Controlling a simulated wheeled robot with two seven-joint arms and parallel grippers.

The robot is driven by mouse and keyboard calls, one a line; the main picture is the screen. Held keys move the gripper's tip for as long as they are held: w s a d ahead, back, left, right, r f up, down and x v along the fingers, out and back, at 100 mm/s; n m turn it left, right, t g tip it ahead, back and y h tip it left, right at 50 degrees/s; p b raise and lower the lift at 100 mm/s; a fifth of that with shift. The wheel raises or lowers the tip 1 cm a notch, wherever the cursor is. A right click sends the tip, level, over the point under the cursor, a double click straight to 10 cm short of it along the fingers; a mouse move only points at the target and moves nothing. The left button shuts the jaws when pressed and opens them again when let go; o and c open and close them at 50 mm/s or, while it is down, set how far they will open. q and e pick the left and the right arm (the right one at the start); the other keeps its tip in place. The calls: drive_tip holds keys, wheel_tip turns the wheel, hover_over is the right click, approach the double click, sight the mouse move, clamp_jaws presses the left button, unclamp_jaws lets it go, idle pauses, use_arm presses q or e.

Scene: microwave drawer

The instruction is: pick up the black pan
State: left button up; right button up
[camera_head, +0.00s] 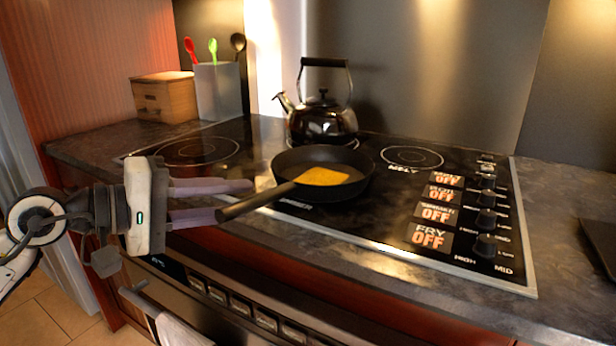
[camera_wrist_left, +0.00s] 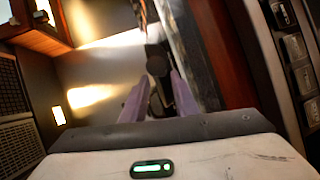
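The black pan (camera_head: 341,190) sits on the cooktop with a flat yellow-orange piece of food (camera_head: 321,176) inside. Its handle points left and towards me, over the cooktop's front edge. My left gripper (camera_head: 236,200) is open, with its two purple-grey fingers reaching from the left to the handle's end. In the left wrist view, the dark handle (camera_wrist_left: 156,62) shows just ahead of and between the fingers. I cannot tell whether a finger touches it. My right gripper is not in view.
A dark kettle (camera_head: 323,120) stands behind the pan. A wooden box (camera_head: 166,97) and a grey utensil holder (camera_head: 218,91) stand at the back left. Knobs (camera_head: 486,221) line the cooktop's right side. An oven handle and towel (camera_head: 180,331) are below the counter.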

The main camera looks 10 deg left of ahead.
sight(263, 193)
use_arm(q)
drive_tip(key=p+x, duration=0.1)
drive_tip(key=x, duration=0.4)
drive_tip(key=shift+s+d, duration=0.15)
drive_tip(key=shift+w+d+f, duration=0.15)
drive_tip(key=shift+w+d, duration=0.15)
clamp_jaws()
drive_tip(key=shift+r, duration=0.3)
